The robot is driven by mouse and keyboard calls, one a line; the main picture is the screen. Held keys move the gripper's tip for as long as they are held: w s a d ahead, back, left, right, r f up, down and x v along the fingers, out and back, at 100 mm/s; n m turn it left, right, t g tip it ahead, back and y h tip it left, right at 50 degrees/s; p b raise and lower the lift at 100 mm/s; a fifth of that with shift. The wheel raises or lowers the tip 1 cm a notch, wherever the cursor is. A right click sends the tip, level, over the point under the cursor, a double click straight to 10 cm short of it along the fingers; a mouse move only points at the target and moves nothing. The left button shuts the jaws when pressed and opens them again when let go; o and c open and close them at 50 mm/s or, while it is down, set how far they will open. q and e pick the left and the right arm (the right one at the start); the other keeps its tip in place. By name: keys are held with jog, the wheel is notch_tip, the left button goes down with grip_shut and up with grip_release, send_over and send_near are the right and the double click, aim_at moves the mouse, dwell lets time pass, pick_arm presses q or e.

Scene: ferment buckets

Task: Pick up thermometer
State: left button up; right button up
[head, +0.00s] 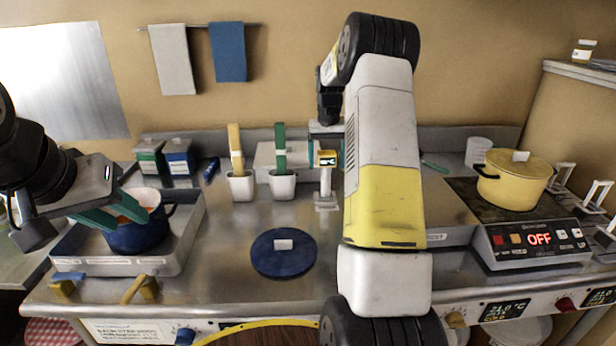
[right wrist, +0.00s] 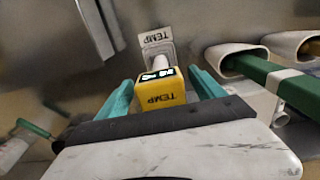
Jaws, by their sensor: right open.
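The thermometer (head: 326,158) is a yellow block with a small lit display, upright in a white stand (head: 326,201) at the back middle of the counter. In the right wrist view the thermometer (right wrist: 161,90) shows its TEMP label between the two teal fingers. My right gripper (head: 328,160) is open around it, with a gap visible on both sides in the wrist view (right wrist: 162,92). My left gripper (head: 118,212) has its teal fingers apart over a blue pot (head: 138,233) with orange contents; whether they touch the pot is unclear.
Two white holders with a yellow-handled tool (head: 235,148) and a green-handled tool (head: 280,147) stand left of the thermometer. A yellow pot (head: 512,183) sits on the cooktop at right. A metal tray (head: 190,232) holds the blue pot.

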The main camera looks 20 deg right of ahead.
aim_at(326, 176)
notch_tip(326, 176, down, 2)
jog(key=shift+f, duration=0.2)
grip_shut()
